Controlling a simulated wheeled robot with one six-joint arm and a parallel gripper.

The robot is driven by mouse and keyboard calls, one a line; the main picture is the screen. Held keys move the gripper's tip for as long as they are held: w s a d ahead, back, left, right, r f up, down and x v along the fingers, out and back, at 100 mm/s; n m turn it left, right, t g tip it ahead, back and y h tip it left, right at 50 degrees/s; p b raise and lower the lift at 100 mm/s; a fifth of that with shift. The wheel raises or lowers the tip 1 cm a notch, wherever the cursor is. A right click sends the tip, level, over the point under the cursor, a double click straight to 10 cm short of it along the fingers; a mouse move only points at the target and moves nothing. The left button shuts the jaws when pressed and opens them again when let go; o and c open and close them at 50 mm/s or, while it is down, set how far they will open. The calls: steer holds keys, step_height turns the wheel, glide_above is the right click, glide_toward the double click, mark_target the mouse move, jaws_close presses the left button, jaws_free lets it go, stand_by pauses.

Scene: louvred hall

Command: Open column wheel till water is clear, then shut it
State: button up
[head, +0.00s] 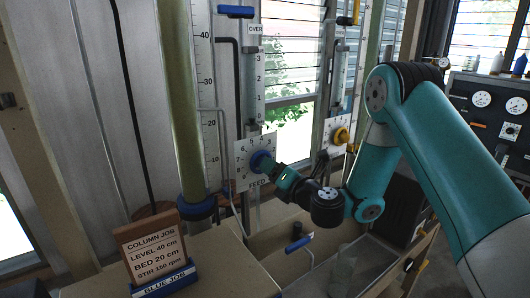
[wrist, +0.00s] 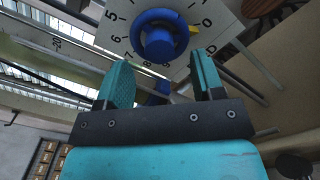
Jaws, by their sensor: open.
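The blue wheel (head: 262,161) sits on a white numbered plate marked FEED (head: 243,178), beside the tall column (head: 181,110). The column looks filled with cloudy green liquid past the 40 mark; its top is out of view. In the wrist view the blue wheel (wrist: 158,40) lies just ahead of the fingertips, and its yellow pointer (wrist: 193,30) is near the 0. My gripper (wrist: 160,68) is open, with one finger on each side below the wheel and nothing between them. In the head view my gripper (head: 276,172) is close to the wheel; contact cannot be told.
A sign (head: 153,250) reads column job, level 40 cm, bed 20 cm, stir 150 rpm, above a blue job label. A yellow wheel (head: 341,135) is on a second plate to the right. A blue-handled tap (head: 298,244) stands below, near a trough (head: 372,262). Thin pipes run beside the column.

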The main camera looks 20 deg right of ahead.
steer(key=p+x, duration=0.4)
steer(key=p, duration=0.3)
steer(key=shift+r, duration=0.2)
steer(key=shift+w+a+r+p, duration=0.1)
steer(key=shift+p, duration=0.35)
jaws_close()
